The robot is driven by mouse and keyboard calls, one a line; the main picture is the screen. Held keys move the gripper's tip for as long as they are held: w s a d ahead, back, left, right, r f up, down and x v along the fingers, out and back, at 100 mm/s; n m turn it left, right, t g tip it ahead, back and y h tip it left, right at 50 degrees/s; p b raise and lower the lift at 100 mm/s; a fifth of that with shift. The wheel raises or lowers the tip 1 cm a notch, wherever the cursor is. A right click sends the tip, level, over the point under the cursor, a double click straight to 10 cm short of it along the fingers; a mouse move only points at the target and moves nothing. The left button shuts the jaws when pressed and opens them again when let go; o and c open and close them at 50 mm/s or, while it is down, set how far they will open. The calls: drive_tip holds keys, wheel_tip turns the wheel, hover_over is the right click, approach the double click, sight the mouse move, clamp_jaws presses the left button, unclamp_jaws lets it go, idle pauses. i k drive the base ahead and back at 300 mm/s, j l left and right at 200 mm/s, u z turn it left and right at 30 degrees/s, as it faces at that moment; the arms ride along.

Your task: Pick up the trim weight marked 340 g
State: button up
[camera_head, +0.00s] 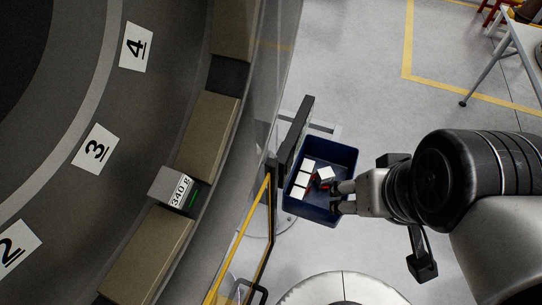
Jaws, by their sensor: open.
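The trim weight marked 340 g (174,187) is a grey block with a white label. It sits in a gap between two tan blocks on the curved ring at left, beside a small green strip. My gripper (335,198) is open, well to the right of the weight, with its fingertips over the blue bin. The fingertips are small and partly dark against the bin, and nothing shows held between them.
The blue bin (347,158) holds several white-topped pieces. A dark upright panel (296,132) and a yellow rail (238,238) stand between bin and ring. Tan blocks (207,135) line the ring, beside number plates (96,149). Grey floor is clear at upper middle.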

sight(172, 187)
drive_tip(key=k+u, duration=0.1)
drive_tip(key=u, duration=0.35)
drive_tip(key=j+u, duration=0.1)
drive_tip(key=u, duration=0.35)
drive_tip(key=k+j+u, duration=0.1)
drive_tip(key=u, duration=0.35)
drive_tip(key=k+l+z, duration=0.15)
drive_tip(key=k+l, duration=0.5)
